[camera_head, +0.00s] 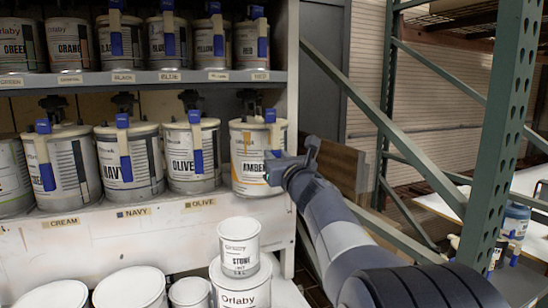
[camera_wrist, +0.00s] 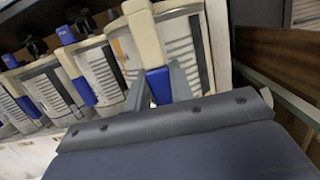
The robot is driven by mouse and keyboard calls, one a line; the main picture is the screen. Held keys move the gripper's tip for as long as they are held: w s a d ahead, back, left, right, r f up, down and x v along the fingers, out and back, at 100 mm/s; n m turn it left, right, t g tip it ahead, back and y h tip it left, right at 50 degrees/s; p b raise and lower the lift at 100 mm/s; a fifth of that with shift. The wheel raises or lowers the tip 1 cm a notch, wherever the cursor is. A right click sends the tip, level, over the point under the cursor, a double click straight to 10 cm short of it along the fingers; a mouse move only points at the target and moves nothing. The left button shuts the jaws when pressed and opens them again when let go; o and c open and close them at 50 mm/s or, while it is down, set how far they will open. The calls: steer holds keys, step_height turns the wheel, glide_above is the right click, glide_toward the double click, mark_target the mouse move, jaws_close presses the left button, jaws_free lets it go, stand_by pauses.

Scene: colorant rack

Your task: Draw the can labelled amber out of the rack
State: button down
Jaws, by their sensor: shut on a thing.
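The can labelled amber (camera_head: 247,150) stands upright at the right end of the rack's middle shelf, beside the olive can (camera_head: 188,158). It has a pale lid and a cream handle with a blue grip at its lower end. My gripper (camera_head: 274,165) is at the can's front right and covers part of its label. In the wrist view my gripper (camera_wrist: 158,88) has one finger on each side of the blue grip (camera_wrist: 158,84), shut on it. The amber can's side (camera_wrist: 197,55) shows behind it. The underside of the can is hard to make out.
The navy can (camera_head: 130,165) and cream can (camera_head: 70,170) stand further left. The upper shelf edge (camera_head: 150,78) runs above. A small stone can (camera_head: 239,250) is stacked on another below. The white rack end post and green metal uprights (camera_head: 497,130) are to the right.

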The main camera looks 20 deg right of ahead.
steer(key=s, duration=1)
steer(key=shift+s+r, duration=0.2)
steer(key=shift+s, duration=0.15)
stand_by(0.7)
steer(key=shift+s, duration=0.1)
stand_by(0.4)
